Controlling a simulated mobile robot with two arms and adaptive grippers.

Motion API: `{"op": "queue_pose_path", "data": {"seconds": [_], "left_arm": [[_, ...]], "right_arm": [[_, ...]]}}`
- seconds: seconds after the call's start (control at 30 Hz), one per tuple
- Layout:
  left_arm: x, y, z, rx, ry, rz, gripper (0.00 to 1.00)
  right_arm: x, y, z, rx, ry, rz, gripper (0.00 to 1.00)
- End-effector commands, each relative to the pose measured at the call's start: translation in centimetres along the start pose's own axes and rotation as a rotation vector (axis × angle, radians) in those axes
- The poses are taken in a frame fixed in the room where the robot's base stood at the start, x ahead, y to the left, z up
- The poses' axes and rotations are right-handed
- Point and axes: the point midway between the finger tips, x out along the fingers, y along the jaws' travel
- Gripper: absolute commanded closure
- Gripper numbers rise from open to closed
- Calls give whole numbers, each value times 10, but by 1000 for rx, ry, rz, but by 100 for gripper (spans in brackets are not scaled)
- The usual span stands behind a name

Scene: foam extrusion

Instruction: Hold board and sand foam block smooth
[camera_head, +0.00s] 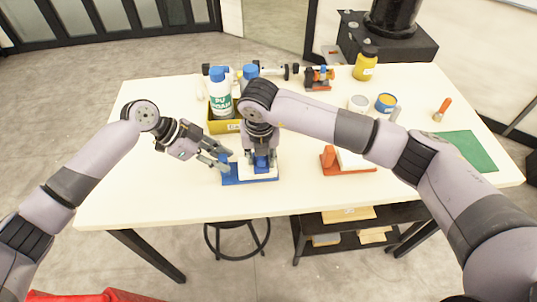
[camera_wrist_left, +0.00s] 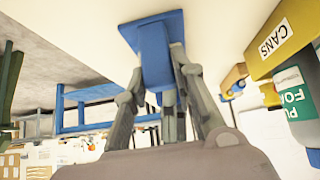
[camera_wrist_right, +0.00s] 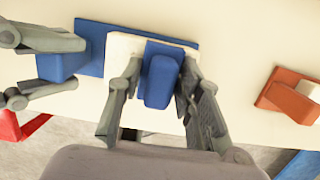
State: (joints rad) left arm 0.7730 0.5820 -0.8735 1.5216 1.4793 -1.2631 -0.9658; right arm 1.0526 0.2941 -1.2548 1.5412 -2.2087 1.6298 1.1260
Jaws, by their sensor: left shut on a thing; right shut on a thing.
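A blue board (camera_head: 236,179) lies flat on the table near its front edge. My left gripper (camera_head: 222,160) is shut on the board's upright blue handle at the left end; the handle (camera_wrist_left: 155,55) shows between its fingers in the left wrist view. A white foam block (camera_wrist_right: 121,48) lies on the board, right of the handle. My right gripper (camera_head: 262,162) points down over the foam, shut on a blue sanding block (camera_wrist_right: 161,80). The sanding block appears to rest on the foam; the fingers hide part of the foam and the contact.
A yellow cans bin (camera_head: 222,126) with a PU foam bottle (camera_head: 220,95) stands behind my grippers. A red-orange block holding a white piece (camera_head: 350,160) lies to the right. A green mat (camera_head: 466,151) is at far right. The table's front left is clear.

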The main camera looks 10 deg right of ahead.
Motion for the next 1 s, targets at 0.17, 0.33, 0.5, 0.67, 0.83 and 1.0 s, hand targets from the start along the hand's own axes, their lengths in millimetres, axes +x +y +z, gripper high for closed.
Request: {"op": "queue_pose_path", "data": {"seconds": [0.17, 0.33, 0.5, 0.67, 0.83, 1.0], "left_arm": [[0, 0, 0, 0, 0, 0, 100], [0, 0, 0, 0, 1, 0, 100], [0, 0, -1, 1, 1, 0, 100], [0, 0, -1, 1, 2, 0, 100], [0, 0, -1, 2, 2, 0, 100], [0, 0, -2, 3, 3, 1, 100]], "right_arm": [[0, 11, 0, -1, 0, 2, 89], [0, 22, 0, -2, 0, 2, 89], [1, 38, -1, -4, 0, 2, 89], [2, 47, -1, -2, 1, 3, 89], [3, 49, -2, -3, 2, 4, 89], [3, 49, -3, -3, 3, 5, 89]]}}
